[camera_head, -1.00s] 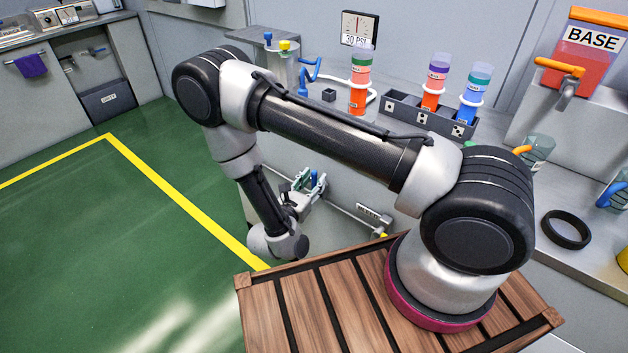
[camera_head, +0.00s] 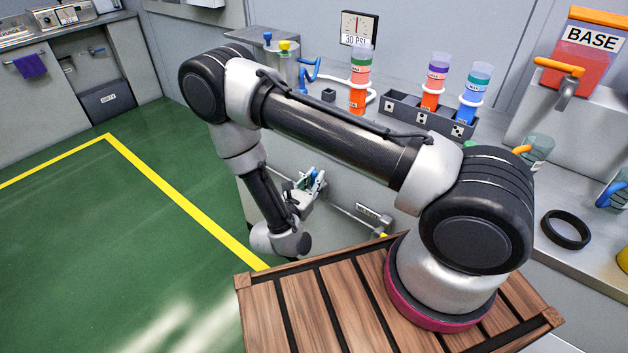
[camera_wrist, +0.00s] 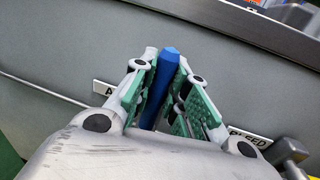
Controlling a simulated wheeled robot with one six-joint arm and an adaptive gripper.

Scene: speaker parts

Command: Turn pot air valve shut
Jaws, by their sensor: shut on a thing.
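A blue valve handle (camera_wrist: 163,80) stands out between the green-padded fingers of my gripper (camera_wrist: 167,72) in the wrist view. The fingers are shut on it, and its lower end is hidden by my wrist. A white label beginning with "A" (camera_wrist: 103,88) is partly covered by the left finger. In the head view, my gripper (camera_head: 312,181) is low at the front face of the counter, and the handle shows only as a small blue patch between the fingers. The valve body is hidden.
A pipe (camera_head: 345,214) runs along the counter front, with a second label (camera_head: 367,212) to the right; it reads "BLEED" in the wrist view (camera_wrist: 250,137). Cylinders, a rack (camera_head: 425,116) and a black ring (camera_head: 566,229) stand on the counter.

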